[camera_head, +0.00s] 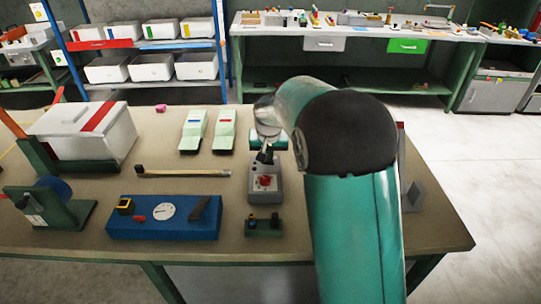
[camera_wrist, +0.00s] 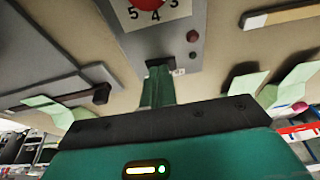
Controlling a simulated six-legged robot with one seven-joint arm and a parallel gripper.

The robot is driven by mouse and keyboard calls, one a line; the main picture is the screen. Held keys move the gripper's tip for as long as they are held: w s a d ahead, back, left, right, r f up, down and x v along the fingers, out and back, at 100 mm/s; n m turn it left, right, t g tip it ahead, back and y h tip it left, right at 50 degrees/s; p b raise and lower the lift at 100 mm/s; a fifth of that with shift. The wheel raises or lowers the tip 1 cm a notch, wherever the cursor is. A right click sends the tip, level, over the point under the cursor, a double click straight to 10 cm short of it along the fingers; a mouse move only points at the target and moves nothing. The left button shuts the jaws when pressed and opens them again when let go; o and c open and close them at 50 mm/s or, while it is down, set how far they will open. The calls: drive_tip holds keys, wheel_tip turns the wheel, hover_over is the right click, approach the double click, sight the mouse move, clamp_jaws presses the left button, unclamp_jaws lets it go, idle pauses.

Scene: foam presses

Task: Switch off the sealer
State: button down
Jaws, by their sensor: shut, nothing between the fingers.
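A grey control box (camera_head: 265,193) with a red dial (camera_head: 265,181) stands on the table, just left of my arm. I take it as the sealer's control. The wrist view shows its grey panel (camera_wrist: 165,42) close up, with the numbered dial (camera_wrist: 150,5), a red round part (camera_wrist: 192,36) and a small green one (camera_wrist: 192,55). My gripper (camera_wrist: 160,68) is shut and empty, its tips at the panel's edge beside a small white label (camera_wrist: 179,72). The tips hide what lies under them, and I cannot tell if they touch. My gripper (camera_head: 264,158) also shows in the head view.
A blue box (camera_head: 165,228) with a white dial and a small green block (camera_head: 263,228) stand in front. A brush (camera_head: 185,172) lies left. Two pale green devices (camera_head: 193,130) stand behind. A grey plate with a dark bar (camera_wrist: 50,70) lies beside the panel in the wrist view.

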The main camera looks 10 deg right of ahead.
drive_tip(key=d+v, duration=0.2)
drive_tip(key=v, duration=1.1)
drive_tip(key=shift+d+r, duration=0.4)
drive_tip(key=shift+r, duration=0.05)
drive_tip(key=shift+w, duration=0.1)
